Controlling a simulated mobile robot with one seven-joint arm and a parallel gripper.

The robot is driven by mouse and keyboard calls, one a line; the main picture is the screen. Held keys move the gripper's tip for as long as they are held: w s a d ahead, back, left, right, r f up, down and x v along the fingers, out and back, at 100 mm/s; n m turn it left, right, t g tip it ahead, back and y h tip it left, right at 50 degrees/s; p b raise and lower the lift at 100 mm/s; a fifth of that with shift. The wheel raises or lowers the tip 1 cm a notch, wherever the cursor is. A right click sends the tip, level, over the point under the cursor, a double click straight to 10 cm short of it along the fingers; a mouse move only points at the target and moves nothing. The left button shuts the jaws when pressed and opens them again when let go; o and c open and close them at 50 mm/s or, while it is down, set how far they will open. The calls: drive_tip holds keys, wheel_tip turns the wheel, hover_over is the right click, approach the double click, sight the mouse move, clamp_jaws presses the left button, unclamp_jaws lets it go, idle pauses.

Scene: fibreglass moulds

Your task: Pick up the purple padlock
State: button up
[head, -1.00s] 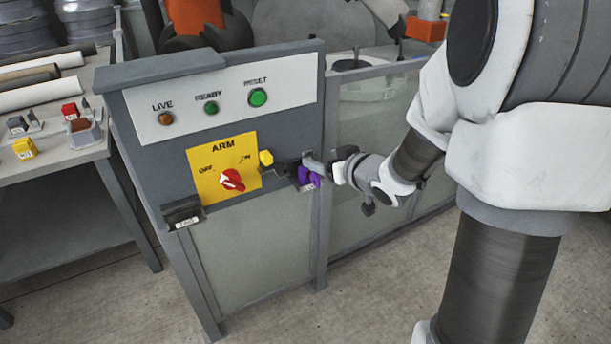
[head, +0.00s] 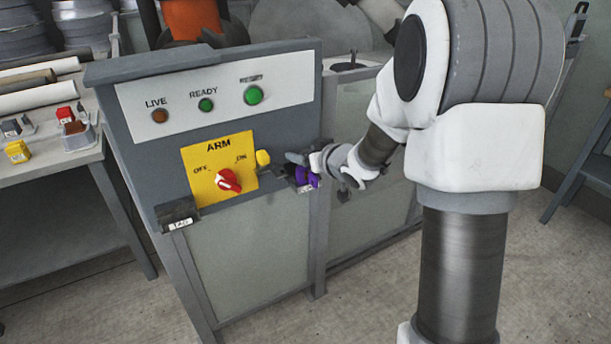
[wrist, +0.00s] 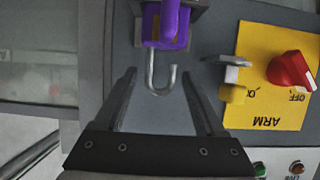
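The purple padlock (head: 313,180) is at the right edge of the control cabinet's front, by a small grey holder with a white label. In the wrist view the purple padlock (wrist: 166,28) is at the top centre, its metal shackle reaching toward me with one end free. My gripper (wrist: 158,74) is open, with a finger on each side of the shackle. The padlock's body lies beyond the fingertips, and no contact shows. In the head view my gripper (head: 300,159) is just above the padlock and partly hidden by the wrist.
The cabinet has a yellow ARM plate (head: 205,153) with a red knob (head: 228,180). A yellow piece (head: 263,158) sticks out near the padlock. A black TAG holder (head: 178,214) is at lower left. The left bench holds a yellow padlock (head: 17,151) and other small items.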

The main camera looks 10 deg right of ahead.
clamp_jaws()
idle(1.2)
